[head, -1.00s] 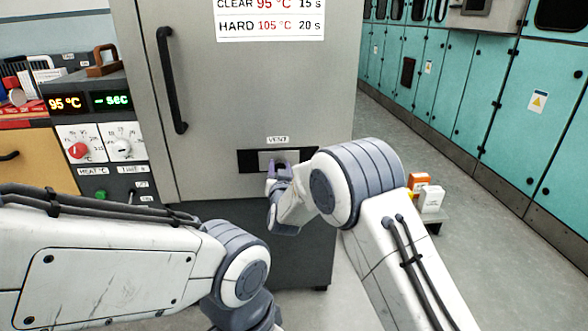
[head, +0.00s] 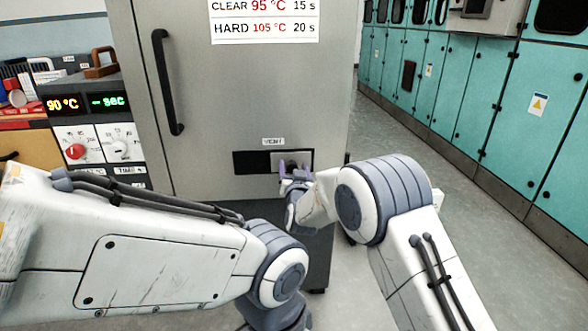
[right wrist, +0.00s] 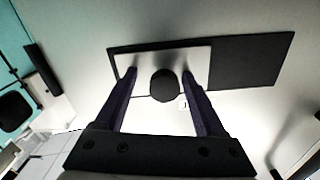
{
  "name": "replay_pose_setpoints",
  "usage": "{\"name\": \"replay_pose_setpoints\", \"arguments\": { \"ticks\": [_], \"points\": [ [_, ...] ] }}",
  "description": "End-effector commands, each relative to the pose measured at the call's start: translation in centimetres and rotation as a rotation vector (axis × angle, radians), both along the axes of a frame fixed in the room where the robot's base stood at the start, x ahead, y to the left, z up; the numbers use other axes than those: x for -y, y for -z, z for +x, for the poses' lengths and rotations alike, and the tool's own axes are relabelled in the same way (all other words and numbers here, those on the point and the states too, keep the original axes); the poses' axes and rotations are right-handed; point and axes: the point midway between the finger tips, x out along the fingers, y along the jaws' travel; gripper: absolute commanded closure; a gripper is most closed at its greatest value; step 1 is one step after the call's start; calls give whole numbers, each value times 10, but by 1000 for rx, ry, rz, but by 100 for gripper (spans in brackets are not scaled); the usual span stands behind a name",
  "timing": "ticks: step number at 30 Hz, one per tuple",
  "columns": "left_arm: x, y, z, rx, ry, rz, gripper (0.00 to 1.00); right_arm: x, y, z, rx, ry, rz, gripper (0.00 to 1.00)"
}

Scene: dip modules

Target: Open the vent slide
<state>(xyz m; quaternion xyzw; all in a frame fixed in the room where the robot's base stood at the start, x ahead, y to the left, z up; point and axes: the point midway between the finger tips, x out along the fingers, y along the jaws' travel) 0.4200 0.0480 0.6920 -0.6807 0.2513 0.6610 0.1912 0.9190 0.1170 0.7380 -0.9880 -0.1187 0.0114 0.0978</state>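The vent slide is a pale plate (head: 284,157) in a black slot (head: 250,163) on the grey cabinet front, under the VENT label. The plate sits toward the right end of the slot in the head view, with dark opening to its left. In the right wrist view the plate (right wrist: 145,60) carries a round black knob (right wrist: 164,86). My right gripper (head: 294,168) is at the plate; its two fingers (right wrist: 160,72) stand either side of the knob with gaps visible. Contact with the knob is not clear. My left gripper is out of view; only its arm shows.
A black vertical door handle (head: 168,82) is on the cabinet, left of the vent. A control panel (head: 100,145) with dials and a 90 °C display stands at the left. Teal cabinets (head: 480,100) line the right, with open floor between.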

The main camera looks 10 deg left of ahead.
Motion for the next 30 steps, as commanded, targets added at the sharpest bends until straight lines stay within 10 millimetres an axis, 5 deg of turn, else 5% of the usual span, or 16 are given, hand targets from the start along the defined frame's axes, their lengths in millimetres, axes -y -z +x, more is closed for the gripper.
{"name": "replay_pose_setpoints", "arguments": {
  "ticks": [8,22,30],
  "points": [
    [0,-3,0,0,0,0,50,2,0,-14,-2,-3,-2,28],
    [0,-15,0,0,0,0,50,22,0,-90,-3,0,-2,28],
    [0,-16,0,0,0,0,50,26,0,-102,1,1,0,28]
  ]
}}
